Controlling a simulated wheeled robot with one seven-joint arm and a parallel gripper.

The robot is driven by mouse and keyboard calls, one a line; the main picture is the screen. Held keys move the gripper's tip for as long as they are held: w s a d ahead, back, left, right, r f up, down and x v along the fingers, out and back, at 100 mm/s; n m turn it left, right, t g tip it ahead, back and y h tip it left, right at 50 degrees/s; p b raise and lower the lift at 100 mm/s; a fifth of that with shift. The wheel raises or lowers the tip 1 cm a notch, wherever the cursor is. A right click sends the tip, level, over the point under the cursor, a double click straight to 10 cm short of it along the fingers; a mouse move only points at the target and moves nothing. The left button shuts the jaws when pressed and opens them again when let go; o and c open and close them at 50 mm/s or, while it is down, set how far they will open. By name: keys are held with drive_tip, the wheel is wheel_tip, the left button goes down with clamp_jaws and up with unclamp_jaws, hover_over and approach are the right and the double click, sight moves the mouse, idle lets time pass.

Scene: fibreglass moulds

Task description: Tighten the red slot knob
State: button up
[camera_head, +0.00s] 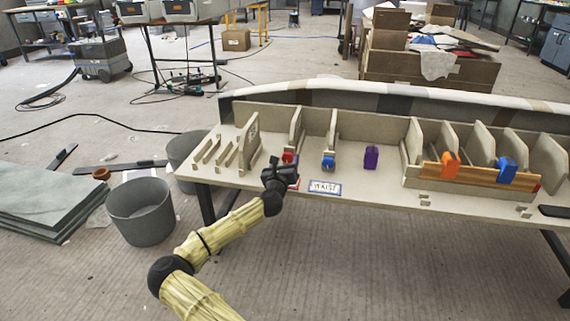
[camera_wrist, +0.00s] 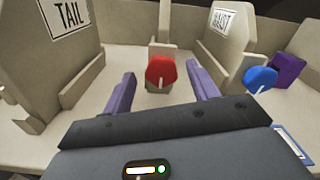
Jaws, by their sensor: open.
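The red slot knob (camera_wrist: 160,70) sits low between two upright divider panels, the left one labelled TAIL (camera_wrist: 66,45). In the head view the red knob (camera_head: 288,157) shows just past my gripper, partly hidden by it. My gripper (camera_head: 281,172) is at the front edge of the bench. In the wrist view my gripper (camera_wrist: 161,85) is open, with its two purple fingers apart on either side of the red knob. The fingers look short of the knob; I cannot tell whether either touches it. Nothing is held.
A blue knob (camera_wrist: 261,79) and a purple block (camera_wrist: 288,70) stand to the right, past the WAIST-like labelled panel (camera_wrist: 227,30). Farther right on the bench are an orange clamp (camera_head: 450,163) and a blue one (camera_head: 508,171). A grey bucket (camera_head: 142,211) stands on the floor at left.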

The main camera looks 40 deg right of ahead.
drive_tip(key=shift+w+d, duration=0.15)
drive_tip(key=shift+d, duration=0.15)
drive_tip(key=c, duration=1)
drive_tip(key=shift+m, duration=0.5)
drive_tip(key=m+p, duration=0.2)
drive_tip(key=m, duration=0.2)
drive_tip(key=shift+r, duration=0.1)
drive_tip(key=m+p, duration=0.1)
drive_tip(key=m, duration=0.4)
drive_tip(key=shift+m, duration=0.3)
